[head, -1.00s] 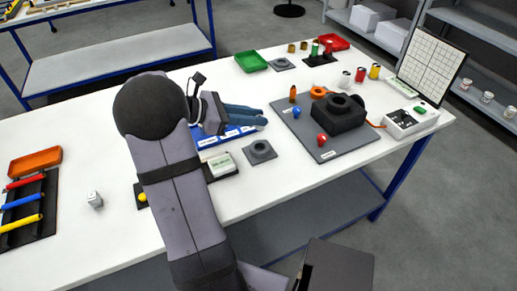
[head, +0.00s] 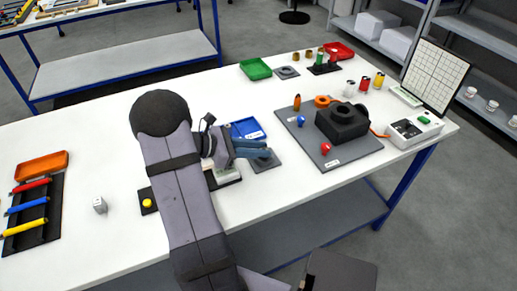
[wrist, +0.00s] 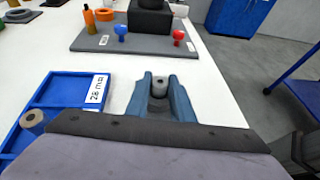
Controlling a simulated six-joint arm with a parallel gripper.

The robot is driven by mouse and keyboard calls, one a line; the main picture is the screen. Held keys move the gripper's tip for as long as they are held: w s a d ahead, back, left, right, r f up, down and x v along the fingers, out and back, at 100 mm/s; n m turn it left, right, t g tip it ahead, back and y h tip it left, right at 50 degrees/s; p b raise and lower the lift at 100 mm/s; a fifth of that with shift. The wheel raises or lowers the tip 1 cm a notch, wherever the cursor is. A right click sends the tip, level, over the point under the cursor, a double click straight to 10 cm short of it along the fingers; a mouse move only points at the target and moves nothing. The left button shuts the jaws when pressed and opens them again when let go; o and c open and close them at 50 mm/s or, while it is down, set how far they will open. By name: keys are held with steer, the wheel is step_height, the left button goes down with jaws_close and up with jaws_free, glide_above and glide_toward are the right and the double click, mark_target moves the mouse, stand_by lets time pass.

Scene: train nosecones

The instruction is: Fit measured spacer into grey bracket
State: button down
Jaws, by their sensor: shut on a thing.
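My gripper (head: 266,153) is shut on a small grey cylindrical spacer (wrist: 158,87), which shows between the blue fingertips in the wrist view. The blue tray (head: 236,124) lies just behind the gripper. In the wrist view, the tray has a 28 mm label (wrist: 97,89) and another grey cylinder (wrist: 33,121) in it.
A grey board (head: 345,155) with a black block (head: 342,124) and blue and red knobs stands to the right. A device with a display (head: 222,177) is partly hidden by my arm. A black rack (head: 30,215) of coloured rods is at the left. The front right table top is clear.

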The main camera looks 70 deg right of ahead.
steer(key=shift+f, duration=0.3)
steer(key=c, duration=1.5)
jaws_free()
steer(key=shift+c, duration=0.2)
steer(key=shift+r, duration=0.15)
steer(key=b+v, duration=0.2)
steer(key=v, duration=1)
steer(key=shift+a+r, duration=0.1)
steer(key=shift+a, duration=0.05)
steer(key=w+a+m+t+y+p, duration=0.1)
steer(key=a+t, duration=0.1)
steer(key=a, duration=0.4)
steer(key=w+a+f+m+t+y+p, duration=0.1)
steer(key=a+t+p, duration=0.1)
steer(key=a, duration=0.5)
steer(key=w+a+f+t+y+p, duration=0.1)
steer(key=w+a+t+y, duration=0.1)
steer(key=a, duration=0.4)
steer(key=shift+a+f+m, duration=0.2)
steer(key=shift+a+m, duration=0.15)
steer(key=shift+m, duration=0.05)
steer(key=a+m+t+y+p, duration=0.3)
steer(key=a+m+t+y, duration=0.1)
steer(key=a, duration=1.4)
steer(key=shift+s+f+m+t, duration=0.25)
steer(key=shift+s+m+t, duration=0.05)
steer(key=shift+m+t, duration=0.1)
